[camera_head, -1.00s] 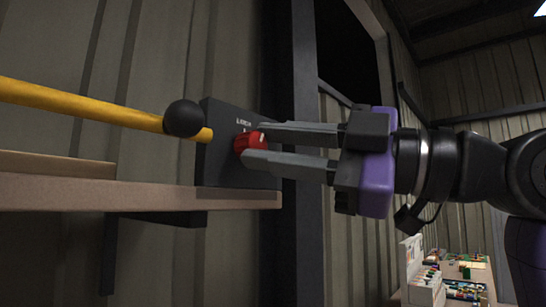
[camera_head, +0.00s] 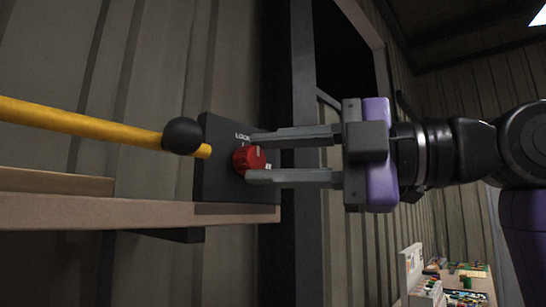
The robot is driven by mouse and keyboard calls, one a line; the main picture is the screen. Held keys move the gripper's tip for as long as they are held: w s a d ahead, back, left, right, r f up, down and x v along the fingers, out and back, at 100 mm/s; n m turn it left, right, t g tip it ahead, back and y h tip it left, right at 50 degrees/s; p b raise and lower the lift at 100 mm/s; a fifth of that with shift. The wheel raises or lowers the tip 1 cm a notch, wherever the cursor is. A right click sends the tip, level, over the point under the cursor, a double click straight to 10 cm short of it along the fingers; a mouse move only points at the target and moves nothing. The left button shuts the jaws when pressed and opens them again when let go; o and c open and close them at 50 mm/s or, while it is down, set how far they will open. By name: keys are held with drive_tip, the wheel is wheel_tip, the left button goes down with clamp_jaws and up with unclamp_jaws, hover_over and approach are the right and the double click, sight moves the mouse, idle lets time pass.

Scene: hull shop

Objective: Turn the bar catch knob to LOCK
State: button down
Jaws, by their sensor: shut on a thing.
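The bar catch knob (camera_head: 243,160) is red and ribbed. It sits on the face of a dark catch plate (camera_head: 222,180) in the head view. White LOCK lettering (camera_head: 242,136) shows just above the knob; a second label to its right is mostly hidden by my fingers. My gripper (camera_head: 252,159) reaches in from the right, with one finger above and one below the knob, and is shut on it. A pale mark shows on the knob's right part, but I cannot tell exactly where it points.
A yellow bar (camera_head: 80,121) with a black ball (camera_head: 182,136) runs in from the left to the plate. A wooden shelf (camera_head: 120,212) lies below it. A dark upright post (camera_head: 304,230) stands behind my fingers. A cluttered bench (camera_head: 470,285) is at lower right.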

drive_tip(key=shift+f, duration=0.1)
drive_tip(key=c, duration=1.1)
unclamp_jaws()
drive_tip(key=b+v, duration=0.1)
drive_tip(key=v, duration=0.6)
drive_tip(key=shift+s+d+b, duration=0.15)
drive_tip(key=shift+d+b, duration=0.15)
drive_tip(key=shift+d, duration=0.1)
